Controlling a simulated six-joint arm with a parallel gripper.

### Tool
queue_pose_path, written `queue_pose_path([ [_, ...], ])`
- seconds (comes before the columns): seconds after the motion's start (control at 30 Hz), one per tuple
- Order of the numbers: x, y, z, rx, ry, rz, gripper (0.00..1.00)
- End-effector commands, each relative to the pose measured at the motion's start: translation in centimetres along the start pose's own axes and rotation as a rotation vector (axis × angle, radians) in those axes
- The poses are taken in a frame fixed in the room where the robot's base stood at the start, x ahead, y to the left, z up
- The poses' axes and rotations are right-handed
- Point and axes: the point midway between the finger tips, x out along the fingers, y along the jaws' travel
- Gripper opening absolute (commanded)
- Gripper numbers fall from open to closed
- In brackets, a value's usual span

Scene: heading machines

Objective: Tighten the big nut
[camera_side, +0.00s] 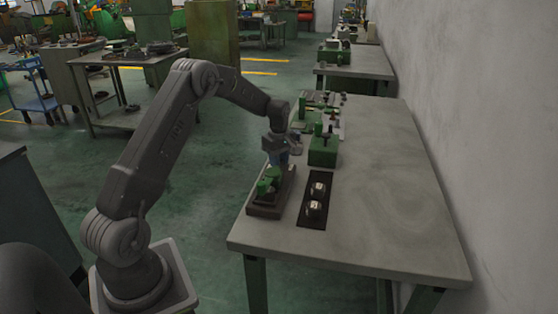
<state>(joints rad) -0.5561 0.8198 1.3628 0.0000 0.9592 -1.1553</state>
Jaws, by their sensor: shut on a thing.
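My gripper (282,159) points down over the far end of a dark fixture (263,212) near the table's left edge. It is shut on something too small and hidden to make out. Green parts (268,182) sit on the fixture, in front of the gripper. I cannot pick out the big nut for certain; the gripper and the green parts hide that spot. A dark plate (321,180) with two shiny round pieces (314,208) lies just right of the fixture.
The fixture and plate are on a grey table (390,200). A green block-shaped machine (323,151) stands behind the plate, with several small tools and parts beyond it. The table's right side is clear up to the wall (480,120).

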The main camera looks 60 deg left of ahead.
Motion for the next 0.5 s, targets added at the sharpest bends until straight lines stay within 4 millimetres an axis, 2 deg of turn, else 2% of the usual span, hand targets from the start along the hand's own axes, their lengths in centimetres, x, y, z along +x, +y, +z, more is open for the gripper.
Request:
queue_pose_path([
  [0.5,-0.12,0.15,-0.02,0.462,0.001,0.001,0.04],
])
